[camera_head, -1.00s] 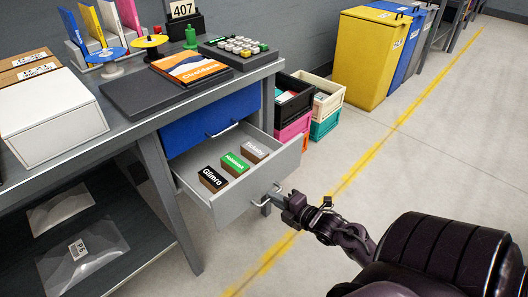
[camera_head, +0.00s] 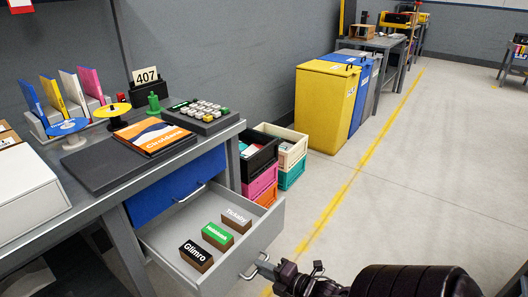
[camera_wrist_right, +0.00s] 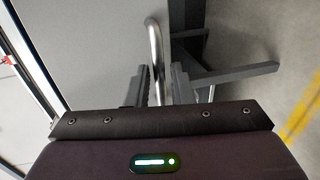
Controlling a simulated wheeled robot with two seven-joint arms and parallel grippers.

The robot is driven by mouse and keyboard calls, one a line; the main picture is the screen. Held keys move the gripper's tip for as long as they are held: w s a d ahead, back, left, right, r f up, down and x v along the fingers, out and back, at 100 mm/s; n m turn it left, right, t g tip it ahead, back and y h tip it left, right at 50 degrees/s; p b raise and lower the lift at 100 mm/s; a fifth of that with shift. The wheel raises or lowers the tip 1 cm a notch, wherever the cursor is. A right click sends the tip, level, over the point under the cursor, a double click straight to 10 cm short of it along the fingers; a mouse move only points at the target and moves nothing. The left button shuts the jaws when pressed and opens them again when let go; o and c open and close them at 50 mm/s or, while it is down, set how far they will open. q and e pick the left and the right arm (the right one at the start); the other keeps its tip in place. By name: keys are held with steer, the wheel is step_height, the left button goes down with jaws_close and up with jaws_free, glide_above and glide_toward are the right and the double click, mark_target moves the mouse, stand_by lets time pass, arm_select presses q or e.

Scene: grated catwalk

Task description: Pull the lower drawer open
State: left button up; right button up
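The grey lower drawer (camera_head: 232,262) hangs well open below the blue upper drawer (camera_head: 178,187) of the workbench. My right gripper (camera_head: 267,268) is at the metal bar handle on the drawer front. My left gripper is not in view.
The bench top holds a dark keypad (camera_head: 203,115), an orange book (camera_head: 152,137) and a white box (camera_head: 30,190). Stacked crates (camera_head: 262,187) stand beyond the drawer, with yellow (camera_head: 325,105) and blue bins behind. The floor to the right is clear.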

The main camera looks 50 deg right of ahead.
steer(key=shift+o, duration=0.9)
